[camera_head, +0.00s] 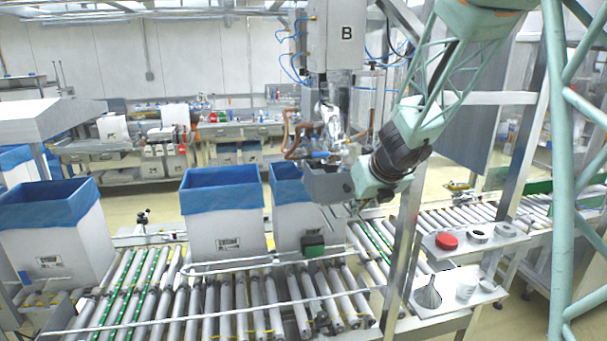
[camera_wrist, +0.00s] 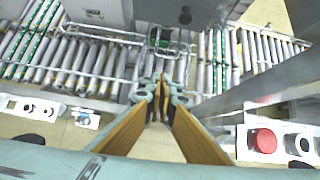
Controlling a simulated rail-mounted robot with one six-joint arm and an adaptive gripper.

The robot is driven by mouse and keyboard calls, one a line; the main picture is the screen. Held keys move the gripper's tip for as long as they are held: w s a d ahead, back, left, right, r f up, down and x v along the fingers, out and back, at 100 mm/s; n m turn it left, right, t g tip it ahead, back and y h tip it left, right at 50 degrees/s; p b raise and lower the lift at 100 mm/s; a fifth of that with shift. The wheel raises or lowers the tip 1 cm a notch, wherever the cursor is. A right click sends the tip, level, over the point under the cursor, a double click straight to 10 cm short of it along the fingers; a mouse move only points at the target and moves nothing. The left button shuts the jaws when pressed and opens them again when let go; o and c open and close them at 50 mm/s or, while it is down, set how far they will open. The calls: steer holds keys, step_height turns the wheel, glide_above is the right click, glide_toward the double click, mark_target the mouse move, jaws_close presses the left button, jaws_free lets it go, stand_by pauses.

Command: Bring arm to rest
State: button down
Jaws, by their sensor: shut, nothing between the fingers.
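My gripper (camera_wrist: 158,100) is shut and empty. In the wrist view its two fingers with tan inner pads converge over the roller conveyor (camera_wrist: 75,60). In the head view my pale green arm reaches down from the upper right, and its dark wrist stands above the conveyor rollers (camera_head: 235,305), near the right-hand blue-lined box (camera_head: 288,225). The fingers are hard to make out in that view. A second white box with a blue liner (camera_head: 225,230) stands on the conveyor to the left of it.
Another blue-lined box (camera_head: 60,245) stands at the far left. A machine marked B (camera_head: 335,50) hangs behind my wrist. A grey post (camera_head: 405,240) stands close on the right. Side shelves hold a red disc (camera_head: 447,241), which also shows in the wrist view (camera_wrist: 263,140), and a metal funnel (camera_head: 428,293).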

steer(key=s+a+r+n+y+b, duration=0.1)
steer(key=s+a+r+n+b, duration=0.15)
steer(key=s+n, duration=0.45)
steer(key=s+a+r+n+g+y+b, duration=0.1)
steer(key=s+a+n+b, duration=0.3)
steer(key=s, duration=0.5)
steer(key=s+a+r+n+b, duration=0.1)
steer(key=s+a+r+n, duration=0.1)
steer(key=s+n, duration=0.55)
steer(key=s+d+f+n+g+h+b, duration=0.1)
steer(key=s+n, duration=0.4)
steer(key=s, duration=0.5)
steer(key=s+d+f+n+g+h+b, duration=0.1)
steer(key=s+d+f+n+b, duration=0.3)
steer(key=s, duration=0.6)
steer(key=s+d+f+n+h+b, duration=0.1)
steer(key=s+d+f+n+b, duration=0.1)
steer(key=s+n, duration=0.4)
steer(key=s+f, duration=0.1)
steer(key=s, duration=0.3)
steer(key=shift+s+d+f+g+b, duration=0.25)
steer(key=shift+s+d+g+b, duration=0.1)
steer(key=shift+s+d+g, duration=0.05)
